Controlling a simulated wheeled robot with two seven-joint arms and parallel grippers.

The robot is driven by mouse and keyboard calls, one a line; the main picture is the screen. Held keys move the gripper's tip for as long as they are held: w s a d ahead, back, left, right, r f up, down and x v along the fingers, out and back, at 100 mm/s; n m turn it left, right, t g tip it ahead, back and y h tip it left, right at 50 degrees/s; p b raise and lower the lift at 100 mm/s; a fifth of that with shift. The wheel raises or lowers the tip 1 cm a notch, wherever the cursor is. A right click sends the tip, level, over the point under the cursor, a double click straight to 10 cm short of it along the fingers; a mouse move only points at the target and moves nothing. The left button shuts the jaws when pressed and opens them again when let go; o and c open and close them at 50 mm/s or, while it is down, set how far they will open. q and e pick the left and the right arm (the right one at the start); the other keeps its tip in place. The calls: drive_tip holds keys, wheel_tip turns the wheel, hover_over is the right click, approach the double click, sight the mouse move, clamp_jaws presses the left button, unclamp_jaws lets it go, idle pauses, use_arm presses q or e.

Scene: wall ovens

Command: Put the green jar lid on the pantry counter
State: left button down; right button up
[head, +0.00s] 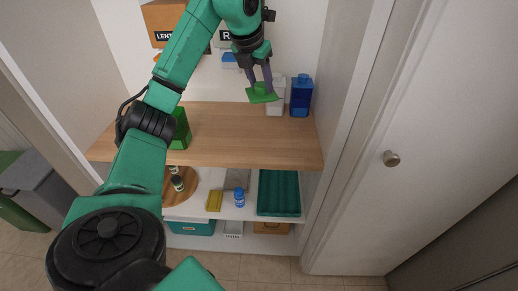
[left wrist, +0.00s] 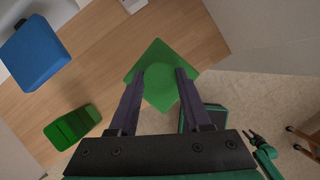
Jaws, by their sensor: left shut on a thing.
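The green jar lid (head: 262,93) is a flat green square with a round knob. My left gripper (head: 261,84) is shut on it and holds it in the air over the wooden pantry counter (head: 245,138). In the left wrist view the lid (left wrist: 160,75) shows between the two dark fingers (left wrist: 160,90), with the counter (left wrist: 105,60) behind it. A green jar (head: 181,130) stands on the counter, partly hidden by my left arm; it also shows in the left wrist view (left wrist: 72,126).
A blue canister (head: 301,96) and a white canister (head: 276,98) stand at the back right of the counter. Below, a shelf holds a teal tray (head: 279,193), a blue-capped bottle (head: 239,197) and a yellow item (head: 214,201). The middle of the counter is clear.

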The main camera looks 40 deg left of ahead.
use_arm(q)
drive_tip(key=shift+a+n, duration=0.3)
drive_tip(key=shift+n, duration=0.2)
wheel_tip(320, 180, down, 19)
drive_tip(key=shift+s+r+b, duration=0.1)
drive_tip(key=shift+b, duration=0.4)
drive_tip(key=shift+f, duration=0.35)
use_arm(e)
drive_tip(key=shift+a+f, duration=0.3)
drive_tip(key=shift+f, duration=0.45)
use_arm(q)
drive_tip(key=shift+f, duration=0.1)
use_arm(e)
drive_tip(key=shift+f, duration=0.1)
use_arm(q)
drive_tip(key=shift+c, duration=1.8)
unclamp_jaws()
use_arm(e)
drive_tip(key=shift+d, duration=0.15)
